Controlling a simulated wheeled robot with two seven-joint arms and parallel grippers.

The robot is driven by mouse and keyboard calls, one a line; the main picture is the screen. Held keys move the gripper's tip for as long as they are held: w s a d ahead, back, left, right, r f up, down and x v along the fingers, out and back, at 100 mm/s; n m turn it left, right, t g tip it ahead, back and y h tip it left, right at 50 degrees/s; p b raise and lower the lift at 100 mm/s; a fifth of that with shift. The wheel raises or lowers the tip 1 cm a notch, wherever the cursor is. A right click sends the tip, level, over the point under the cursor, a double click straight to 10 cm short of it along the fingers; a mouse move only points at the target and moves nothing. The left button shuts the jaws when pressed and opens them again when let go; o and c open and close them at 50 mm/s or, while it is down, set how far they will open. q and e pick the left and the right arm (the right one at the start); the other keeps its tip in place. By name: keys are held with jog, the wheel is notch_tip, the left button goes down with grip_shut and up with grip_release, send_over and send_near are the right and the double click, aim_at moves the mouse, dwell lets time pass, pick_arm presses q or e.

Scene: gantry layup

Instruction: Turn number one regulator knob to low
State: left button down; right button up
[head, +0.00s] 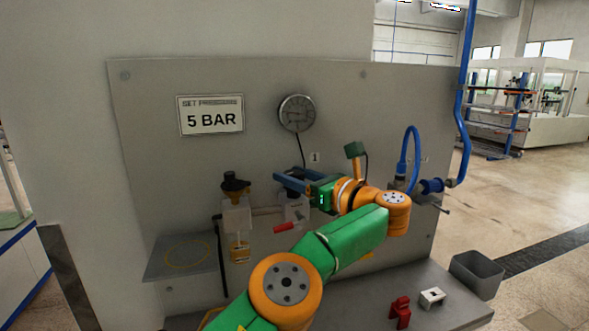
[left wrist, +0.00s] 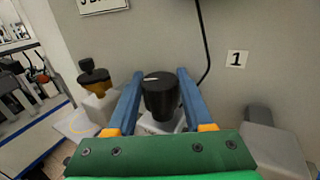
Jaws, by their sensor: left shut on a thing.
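The black regulator knob (left wrist: 160,96) stands upright between the blue fingers of my left gripper (left wrist: 158,84) in the left wrist view, with a pale mark on its top. My left gripper (head: 288,181) is shut on the knob from both sides. In the head view the fingers hide most of the knob, and the pale regulator body (head: 294,210) shows below them. A label with the number 1 (left wrist: 237,58) is on the panel just right of the knob; it also shows in the head view (head: 314,157). My right gripper is not in view.
A round gauge (head: 297,113) and a "5 BAR" sign (head: 210,114) are on the panel above. A unit with a black top (head: 235,185) stands left of the regulator. A red-handled part (head: 284,227), blue hose (head: 410,150) and grey bin (head: 477,273) are nearby.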

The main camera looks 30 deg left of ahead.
aim_at(301, 179)
pick_arm(q)
jog(key=shift+f, duration=0.1)
jog(key=c, duration=0.6)
grip_release()
jog(key=v, duration=0.7)
jog(key=shift+d, duration=0.15)
